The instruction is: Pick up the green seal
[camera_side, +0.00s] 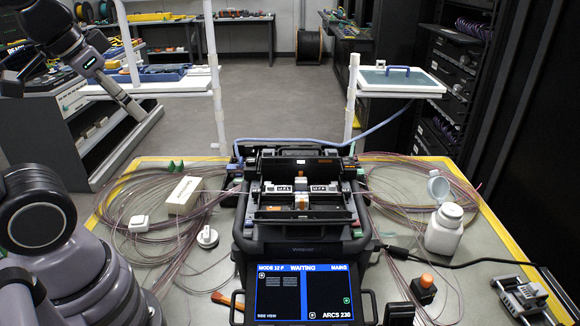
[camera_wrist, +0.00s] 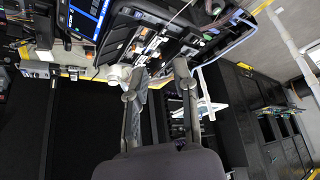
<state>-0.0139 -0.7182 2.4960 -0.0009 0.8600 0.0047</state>
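Two small dark green pieces, the likely green seals, stand side by side near the back left edge of the work table; one is the left green piece (camera_side: 171,166) and the other the right green piece (camera_side: 181,165). They are too small to make out in detail. My gripper (camera_wrist: 159,70) shows in the wrist view with its two fingers spread apart and nothing visible between them. It is outside the side view, where only parts of my arm show at the left. A small greenish spot (camera_wrist: 216,9) shows at the top of the wrist view; I cannot tell what it is.
The black fusion splicer (camera_side: 300,215) fills the table's middle, its screen (camera_side: 303,291) reading WAITING. Loose fibre coils spread on both sides. A cream block (camera_side: 185,195) lies left, a white bottle (camera_side: 444,229) stands right. A metal tool (camera_side: 524,297) lies at the front right.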

